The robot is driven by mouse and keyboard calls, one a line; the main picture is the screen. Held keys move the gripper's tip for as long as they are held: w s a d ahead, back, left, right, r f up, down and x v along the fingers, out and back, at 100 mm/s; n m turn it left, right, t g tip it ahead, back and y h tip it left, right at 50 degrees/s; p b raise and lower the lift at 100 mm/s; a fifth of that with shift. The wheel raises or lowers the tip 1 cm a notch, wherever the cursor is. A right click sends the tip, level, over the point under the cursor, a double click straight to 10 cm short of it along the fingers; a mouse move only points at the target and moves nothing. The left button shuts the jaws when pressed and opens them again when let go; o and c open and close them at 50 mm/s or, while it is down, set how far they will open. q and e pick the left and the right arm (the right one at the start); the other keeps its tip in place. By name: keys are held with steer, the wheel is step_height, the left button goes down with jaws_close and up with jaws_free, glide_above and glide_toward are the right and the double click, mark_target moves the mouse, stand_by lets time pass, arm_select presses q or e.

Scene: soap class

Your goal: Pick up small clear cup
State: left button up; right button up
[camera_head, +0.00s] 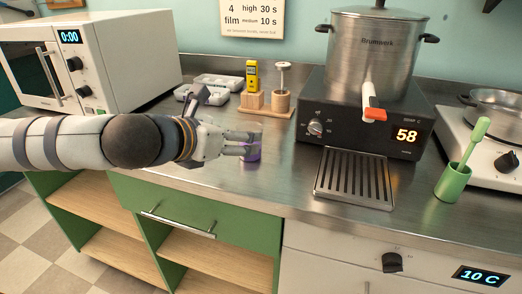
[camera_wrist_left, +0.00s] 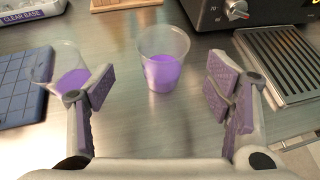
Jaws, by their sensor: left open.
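A small clear cup (camera_wrist_left: 162,72) with purple liquid stands upright on the steel counter, between and just beyond the fingertips of my left gripper (camera_wrist_left: 165,92) in the left wrist view. The gripper is open and empty, its purple-padded fingers apart. A second clear cup (camera_wrist_left: 60,68) with purple liquid is at the left, beside the blue mat and partly behind the left finger. In the head view my left gripper (camera_head: 246,144) reaches in from the left, over the counter, and partly covers one purple-filled cup (camera_head: 252,154). My right gripper is not in view.
A black heater (camera_head: 320,128) with a steel pot (camera_head: 370,65) and a slotted drip tray (camera_head: 354,178) stand right of the cup. A wooden stand (camera_head: 266,104), grey tray (camera_head: 213,82) and microwave (camera_head: 120,55) are behind. A green cup (camera_head: 452,182) stands far right.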

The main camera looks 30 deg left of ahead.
arm_select(q)
steer(key=shift+x, duration=0.75)
steer(key=shift+w+f, duration=0.15)
steer(key=shift+w, duration=0.2)
steer(key=b+x, duration=0.1)
steer(key=x, duration=0.3)
steer(key=shift+w+d+f, duration=0.15)
steer(key=shift+w, duration=0.2)
steer(key=c, duration=1.2)
